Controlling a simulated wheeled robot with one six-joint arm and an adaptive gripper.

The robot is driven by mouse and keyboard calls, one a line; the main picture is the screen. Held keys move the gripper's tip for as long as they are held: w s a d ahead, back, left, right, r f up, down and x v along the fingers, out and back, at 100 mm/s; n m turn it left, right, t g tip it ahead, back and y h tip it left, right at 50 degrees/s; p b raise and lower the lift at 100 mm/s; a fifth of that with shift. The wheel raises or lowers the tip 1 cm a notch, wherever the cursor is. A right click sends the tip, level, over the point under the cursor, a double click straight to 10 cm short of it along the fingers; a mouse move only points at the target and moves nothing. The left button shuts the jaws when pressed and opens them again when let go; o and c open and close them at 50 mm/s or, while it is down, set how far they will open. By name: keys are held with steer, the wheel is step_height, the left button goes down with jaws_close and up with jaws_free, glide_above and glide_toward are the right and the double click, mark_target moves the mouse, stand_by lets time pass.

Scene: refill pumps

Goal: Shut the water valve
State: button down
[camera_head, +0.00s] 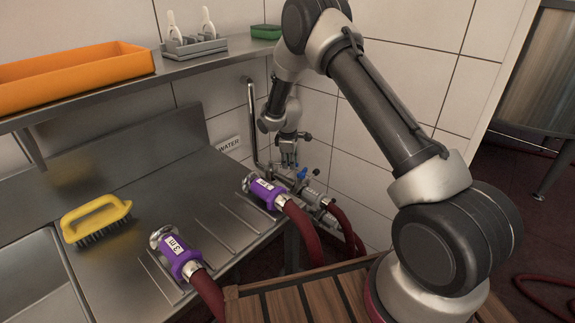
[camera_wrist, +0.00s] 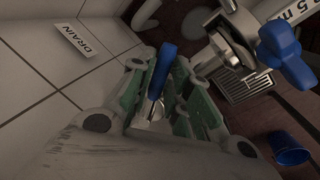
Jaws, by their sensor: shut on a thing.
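My gripper (camera_head: 289,162) points down at the metal pipework by the tiled wall, at the right end of the steel counter. In the wrist view my gripper (camera_wrist: 157,100) has its green-padded fingers on either side of a blue valve lever (camera_wrist: 163,66) and is shut on it. The lever stands up between the fingers; its base is partly hidden. A second blue handle (camera_wrist: 285,54) on a metal fitting is to the right, apart from the fingers. A WATER label (camera_head: 229,144) is on the wall left of the upright pipe. A DRAIN label (camera_wrist: 83,40) shows in the wrist view.
Two purple hose couplings (camera_head: 264,192) (camera_head: 176,255) with red hoses lie on the counter (camera_head: 130,190). A yellow brush (camera_head: 95,218) is at left. A shelf (camera_head: 190,68) with an orange tray (camera_head: 75,75) is above.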

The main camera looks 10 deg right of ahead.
steer(key=shift+w+d+n, duration=0.3)
steer(key=shift+w+n, duration=0.35)
steer(key=shift+n, duration=0.25)
steer(key=w+n+y, duration=0.2)
steer(key=w+n, duration=0.4)
steer(key=n, duration=0.4)
steer(key=shift+w+a, duration=0.3)
steer(key=shift+a, duration=0.05)
steer(key=c, duration=1.4)
jaws_free()
steer(key=shift+o, duration=0.3)
steer(key=shift+s, duration=0.1)
